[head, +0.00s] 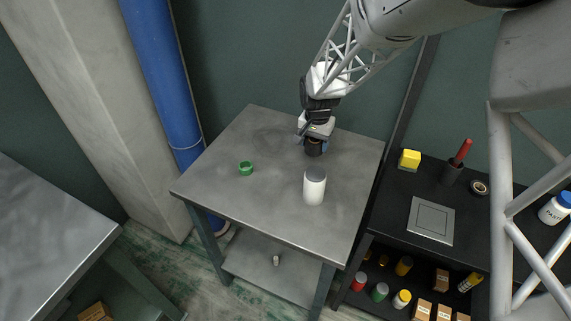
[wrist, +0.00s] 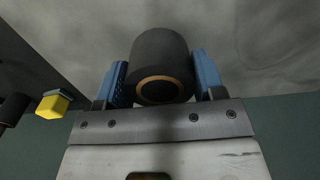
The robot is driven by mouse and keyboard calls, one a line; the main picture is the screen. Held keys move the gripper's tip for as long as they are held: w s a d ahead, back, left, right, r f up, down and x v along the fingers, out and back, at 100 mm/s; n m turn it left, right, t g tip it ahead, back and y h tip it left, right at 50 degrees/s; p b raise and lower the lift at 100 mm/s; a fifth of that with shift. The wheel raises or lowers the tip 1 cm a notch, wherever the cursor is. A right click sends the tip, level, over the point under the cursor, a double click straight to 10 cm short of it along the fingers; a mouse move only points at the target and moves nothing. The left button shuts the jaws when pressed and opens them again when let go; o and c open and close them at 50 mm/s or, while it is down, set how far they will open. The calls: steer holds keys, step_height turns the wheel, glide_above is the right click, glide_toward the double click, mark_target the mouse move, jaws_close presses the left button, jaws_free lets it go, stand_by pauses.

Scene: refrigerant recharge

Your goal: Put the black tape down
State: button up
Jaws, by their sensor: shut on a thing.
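The black tape (wrist: 160,57) is a dark roll with a tan core ring, held between the two blue fingers of my gripper (wrist: 160,82) in the wrist view. In the head view, my gripper (head: 316,138) is over the back right part of the grey metal table (head: 270,128), with the black tape (head: 314,148) at its lower end. I cannot tell whether the tape touches the tabletop.
A black shelf to the right holds a yellow block (head: 409,159), a grey square plate (head: 432,221) and a dark roll (head: 479,187).

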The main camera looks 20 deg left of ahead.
steer(key=shift+n, duration=0.8)
steer(key=s+a, duration=0.1)
steer(key=a, duration=0.1)
steer(key=s+a, duration=0.1)
steer(key=a, duration=0.2)
steer(key=s+a, duration=0.1)
steer(key=a, duration=0.1)
steer(key=shift+a, duration=0.35)
glide_above(277, 130)
steer(key=shift+f, duration=0.75)
steer(key=shift+f, duration=1.75)
steer(key=shift+f, duration=0.1)
steer(key=o, duration=0.9)
steer(key=shift+o, duration=0.2)
